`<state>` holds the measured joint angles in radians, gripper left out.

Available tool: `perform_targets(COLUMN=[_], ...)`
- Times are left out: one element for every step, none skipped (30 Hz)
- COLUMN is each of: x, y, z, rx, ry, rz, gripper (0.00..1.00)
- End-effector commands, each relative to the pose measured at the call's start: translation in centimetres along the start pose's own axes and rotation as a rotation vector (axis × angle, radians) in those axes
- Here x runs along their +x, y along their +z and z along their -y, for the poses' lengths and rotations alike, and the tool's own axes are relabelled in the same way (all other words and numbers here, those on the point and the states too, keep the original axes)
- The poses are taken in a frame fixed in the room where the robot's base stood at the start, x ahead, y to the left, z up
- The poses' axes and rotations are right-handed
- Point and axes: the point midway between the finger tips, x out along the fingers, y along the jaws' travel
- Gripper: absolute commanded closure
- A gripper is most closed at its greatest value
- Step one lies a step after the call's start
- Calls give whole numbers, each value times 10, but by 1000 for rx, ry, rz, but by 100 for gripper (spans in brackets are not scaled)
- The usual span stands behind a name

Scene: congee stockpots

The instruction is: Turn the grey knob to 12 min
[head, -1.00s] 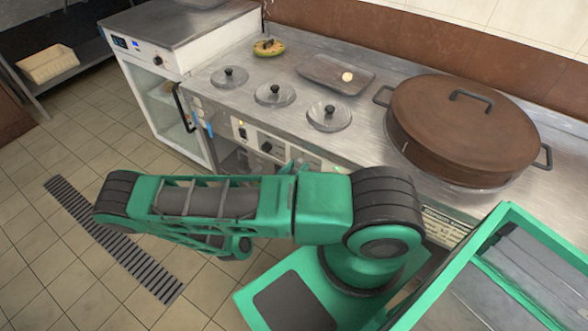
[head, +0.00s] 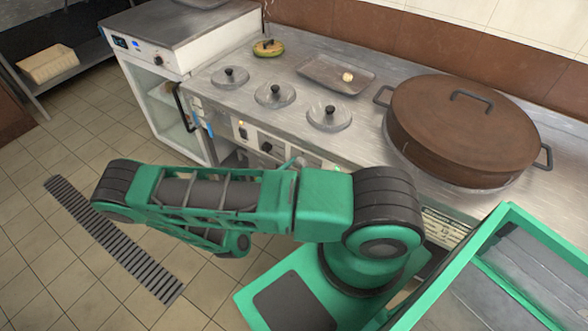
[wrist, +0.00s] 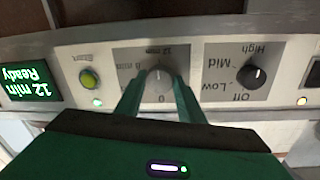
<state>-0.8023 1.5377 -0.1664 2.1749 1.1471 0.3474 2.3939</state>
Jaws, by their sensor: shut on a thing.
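The grey knob (wrist: 160,80) is on the control panel in the wrist view, on a dial plate marked 0 and 12 min with a partly covered mark between. The picture shows the panel upside down. My gripper (wrist: 160,88) is shut on the grey knob, one green finger on each side. The knob's pointer is hard to make out. A lit display (wrist: 29,81) at the left reads "12 min Ready". In the head view my arm hides the knob and most of the gripper.
A black knob (wrist: 251,76) marked Off, Low, Mid and High is to the right in the wrist view. A lit start button (wrist: 89,79) is to the left. A large brown lidded pot (head: 462,130) stands on the steel counter.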

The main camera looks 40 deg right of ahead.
Motion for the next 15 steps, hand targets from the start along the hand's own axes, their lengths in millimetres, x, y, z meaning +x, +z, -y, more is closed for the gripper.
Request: perform_targets(x=[-2, -2, -2, -2, -2, -2, -2, -2, -2, -2, -2, -1, -1, -1, -1], y=[4, 4, 4, 4, 4, 4, 4, 4, 4, 4, 4, 3, 3, 3, 2], z=[0, 0, 0, 0, 0, 1, 1, 1, 1, 1, 1, 1, 1, 1, 1], rx=[2, 3, 3, 3, 3, 3, 3, 3, 3, 3, 3, 2, 2, 2, 2], ry=[-1, -1, -1, -1, -1, -1, -1, -1, -1, -1, -2, -1, -1, -1, -1], rz=[11, 11, 11, 11, 11, 11, 10, 10, 10, 10, 10, 9, 8, 7, 6], gripper=[88, 88, 88, 88, 88, 88, 88, 88, 88, 88, 58, 48, 46, 46, 46])
